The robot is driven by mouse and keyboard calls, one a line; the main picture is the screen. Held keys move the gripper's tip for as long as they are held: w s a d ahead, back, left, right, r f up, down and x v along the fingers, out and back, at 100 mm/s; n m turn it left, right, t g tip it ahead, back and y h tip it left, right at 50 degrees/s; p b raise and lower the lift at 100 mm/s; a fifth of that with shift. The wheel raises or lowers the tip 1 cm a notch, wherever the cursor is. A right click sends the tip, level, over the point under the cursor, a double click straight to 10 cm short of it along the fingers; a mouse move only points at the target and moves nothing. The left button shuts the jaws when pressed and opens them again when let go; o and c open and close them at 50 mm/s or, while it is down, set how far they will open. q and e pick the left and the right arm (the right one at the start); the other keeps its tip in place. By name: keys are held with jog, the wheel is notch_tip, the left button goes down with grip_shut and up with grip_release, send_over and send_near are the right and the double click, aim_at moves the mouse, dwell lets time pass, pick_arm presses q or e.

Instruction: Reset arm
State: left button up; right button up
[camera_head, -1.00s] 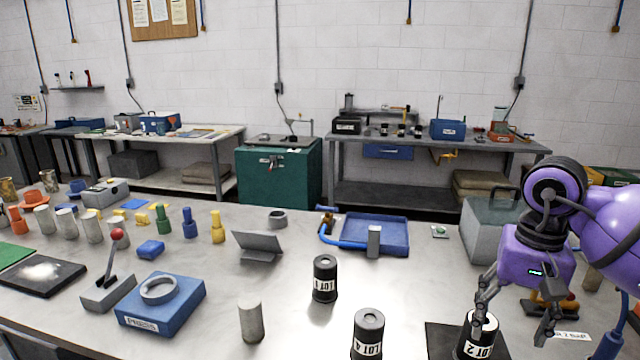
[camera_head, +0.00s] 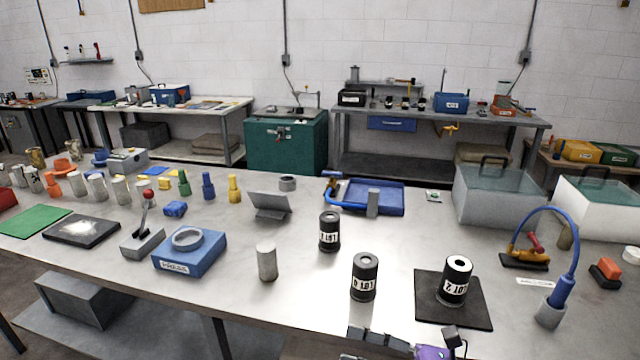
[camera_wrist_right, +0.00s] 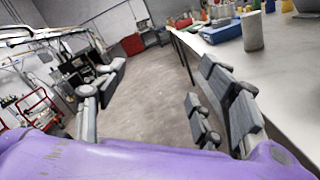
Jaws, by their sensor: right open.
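My right gripper (camera_head: 405,343) shows at the bottom edge of the head view, just off the table's front edge and below the canisters. Its two fingers are spread with nothing between them, which also shows in the right wrist view (camera_wrist_right: 158,90). The purple wrist is mostly cut off in the head view. A black canister marked LOT 2 (camera_head: 456,281) stands upright on a dark square mat (camera_head: 430,302), clear of the gripper. Two more black canisters, LOT 4 (camera_head: 364,277) and LOT 1 (camera_head: 329,232), stand to its left. My left gripper is out of view.
The metal table (camera_head: 220,310) holds a grey cylinder (camera_head: 267,262), a blue press (camera_head: 190,252), a lever box (camera_head: 143,243) and a blue tray (camera_head: 390,198). A blue-hosed stand (camera_head: 549,312) is at right. The right wrist view shows open floor (camera_wrist_right: 150,95) beside the table edge.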

jog(key=d+f+m+t+h+p, duration=0.1)
jog(key=d+f+m+t+h, duration=0.45)
jog(key=m, duration=0.75)
jog(key=d+f+m+t+h, duration=0.4)
jog(key=f+m+t+h, duration=0.15)
jog(key=m, duration=0.75)
jog(key=s+d+f+m+g+h, duration=0.2)
jog(key=s+f+m+g+h, duration=0.1)
jog(key=s+f+m, duration=0.5)
jog(key=s+d+f+m+g+h+p, duration=0.1)
jog(key=s+d+f+m+g+h, duration=0.1)
jog(key=s+f+m, duration=0.7)
jog(key=s+f+g+h, duration=0.1)
jog(key=s+f+g, duration=0.1)
jog(key=s, duration=0.2)
jog(key=shift+s+d+f+m+g+h, duration=0.15)
jog(key=shift+d+f+m+g+h, duration=0.05)
jog(key=shift+m+g+h, duration=0.1)
